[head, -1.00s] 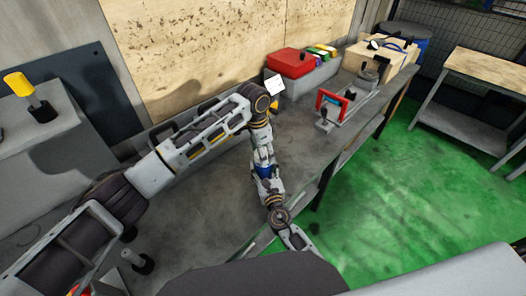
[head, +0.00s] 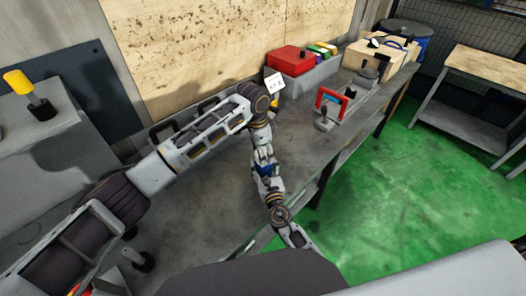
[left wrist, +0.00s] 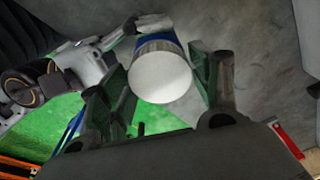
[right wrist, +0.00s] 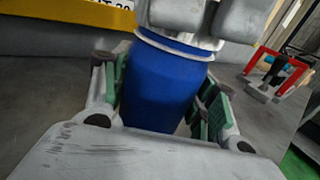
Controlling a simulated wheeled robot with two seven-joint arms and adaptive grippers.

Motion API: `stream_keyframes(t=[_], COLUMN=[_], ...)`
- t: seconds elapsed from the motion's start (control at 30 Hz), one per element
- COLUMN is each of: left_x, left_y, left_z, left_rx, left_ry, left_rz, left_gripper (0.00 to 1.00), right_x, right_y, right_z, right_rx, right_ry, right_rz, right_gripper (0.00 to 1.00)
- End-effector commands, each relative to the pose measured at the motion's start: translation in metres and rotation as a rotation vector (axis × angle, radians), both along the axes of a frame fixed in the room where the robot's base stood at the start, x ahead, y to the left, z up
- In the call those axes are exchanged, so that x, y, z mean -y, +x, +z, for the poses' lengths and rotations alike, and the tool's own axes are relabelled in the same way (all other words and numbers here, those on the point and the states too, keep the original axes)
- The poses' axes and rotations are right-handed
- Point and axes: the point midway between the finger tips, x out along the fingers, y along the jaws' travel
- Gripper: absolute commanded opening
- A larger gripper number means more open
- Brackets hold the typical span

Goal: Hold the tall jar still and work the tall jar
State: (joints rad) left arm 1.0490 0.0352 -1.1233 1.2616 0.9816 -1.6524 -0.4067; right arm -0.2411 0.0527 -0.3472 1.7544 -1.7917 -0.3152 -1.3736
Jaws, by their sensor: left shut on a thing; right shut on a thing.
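The tall jar is a blue cylinder (head: 267,170) between my two hands above the grey bench in the head view. In the right wrist view its blue body (right wrist: 160,88) stands between the green-padded fingers of my right gripper (right wrist: 163,100), which is shut on it. In the left wrist view its round white end (left wrist: 161,76) faces the camera, between the green-padded fingers of my left gripper (left wrist: 168,85), shut on that end. In the head view the left gripper (head: 264,152) is above the jar and the right gripper (head: 271,187) below it. The hands hide part of the jar.
A red box (head: 291,60) and a red-framed tool (head: 328,104) stand farther along the bench (head: 205,225). A white tag (head: 275,83) is near my left elbow. Green floor (head: 385,165) lies right of the bench, with a side table (head: 490,68) beyond.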

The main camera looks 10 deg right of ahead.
Motion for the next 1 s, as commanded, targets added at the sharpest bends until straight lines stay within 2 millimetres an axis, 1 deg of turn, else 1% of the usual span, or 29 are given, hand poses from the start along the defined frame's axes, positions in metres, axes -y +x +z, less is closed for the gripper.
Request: stream_keyframes(t=[1.0], left_x=[0.0008], left_y=[0.0018], left_z=[0.0009], left_rx=[0.001], left_ry=[-0.001], left_rz=[-0.762], left_gripper=[0.51], right_x=[0.0002], right_y=[-0.0001], right_z=[-0.0005], right_rx=[-0.001], right_ry=[0.0], right_rz=[0.0], right_gripper=[0.0])
